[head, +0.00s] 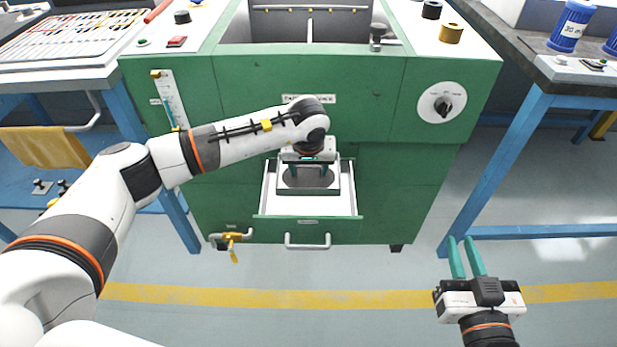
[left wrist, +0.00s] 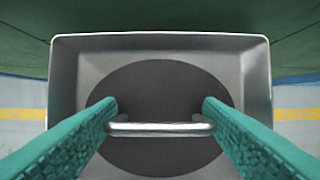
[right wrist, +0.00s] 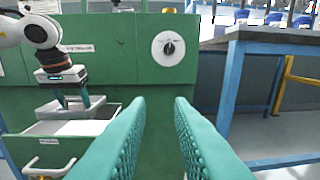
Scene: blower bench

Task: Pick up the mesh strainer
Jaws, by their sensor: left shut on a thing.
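The mesh strainer (head: 307,190) is a grey metal tray with a dark oval mesh and a bar handle. It is in or just over the open white drawer (head: 350,206) at the front of the green cabinet; I cannot tell if it touches the drawer floor. In the left wrist view, the strainer (left wrist: 160,82) fills the middle. My left gripper (head: 309,171) points down over it, its teal fingers at the two ends of the handle (left wrist: 160,129), shut on it. My right gripper (head: 465,243) is open and empty, apart from the cabinet at lower right; its fingers (right wrist: 160,105) show a clear gap.
The green cabinet (head: 420,190) has a dial (head: 442,104) and an open top bin. A yellow valve (head: 233,240) is low left of the drawer handle (head: 308,243). Blue-legged benches (head: 500,160) stand at both sides. The floor in front is clear.

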